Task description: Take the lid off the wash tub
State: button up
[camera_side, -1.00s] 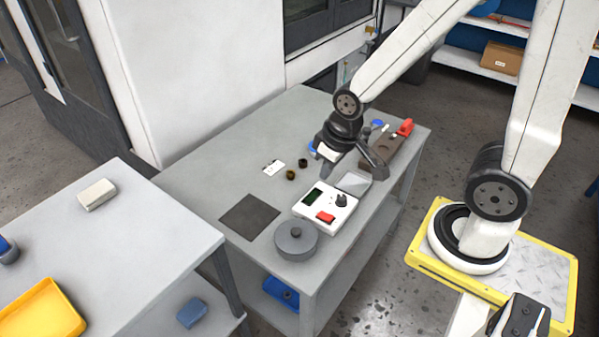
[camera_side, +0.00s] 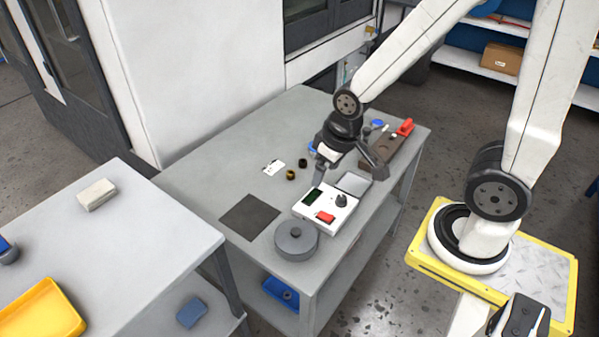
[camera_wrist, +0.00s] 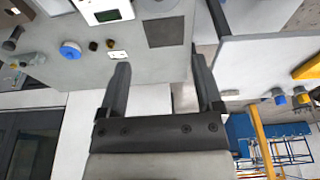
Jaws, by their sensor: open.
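The wash tub (camera_side: 297,251) is a round dark grey pot near the front corner of the grey bench in the side view. Its lid (camera_side: 283,238) sits on top with a small round knob (camera_side: 296,232) in the middle. My gripper (camera_side: 350,174) is open and empty. It is above the bench, up and to the right of the tub, over the far side of the white control box. In the wrist view my gripper (camera_wrist: 158,63) shows two dark fingers spread apart with nothing between them.
A white box (camera_side: 325,206) with a screen and red switch stands beside the tub. A dark square mat (camera_side: 249,217) lies to the tub's left. Small dark and brass rings (camera_side: 291,175), a white card (camera_side: 273,167) and a brown block (camera_side: 405,147) lie farther back.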

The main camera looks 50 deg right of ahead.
jog(key=n+g, duration=0.2)
jog(key=n, duration=0.6)
send_near(296, 231)
jog(key=n, duration=0.2)
jog(key=f+n, duration=0.1)
jog(key=n, duration=0.4)
jog(key=shift+w+d+f+g, duration=0.3)
jog(key=shift+w, duration=0.05)
jog(key=shift+f, duration=1.3)
jog(key=shift+f, duration=0.1)
jog(key=shift+a+f, duration=0.15)
jog(key=shift+f, duration=1.1)
jog(key=shift+a+f, duration=0.1)
jog(key=shift+f, duration=1.15)
grip_shut()
